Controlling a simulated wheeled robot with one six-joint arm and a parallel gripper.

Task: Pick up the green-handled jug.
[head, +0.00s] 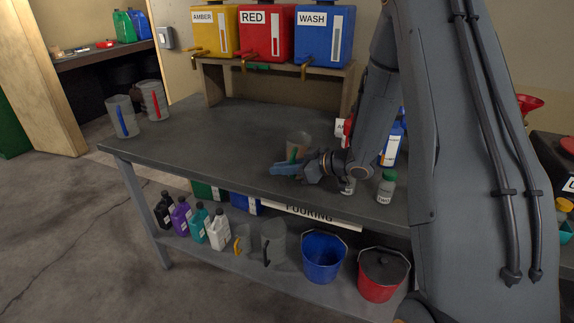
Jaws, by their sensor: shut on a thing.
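My gripper reaches in from the right, low over the bench top, and is shut on the jug's handle. The fingers and wrist hide most of the handle and the jug's lower part. I cannot tell whether the jug's base touches the bench.
Jugs with blue (121,117) and red (154,99) handles stand at the bench's left end. Amber, red and wash tanks (325,36) stand behind. Bottles, including a green-capped one (386,187), stand near my arm. The bench top (200,135) is clear left of my gripper. Buckets (323,255) sit below.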

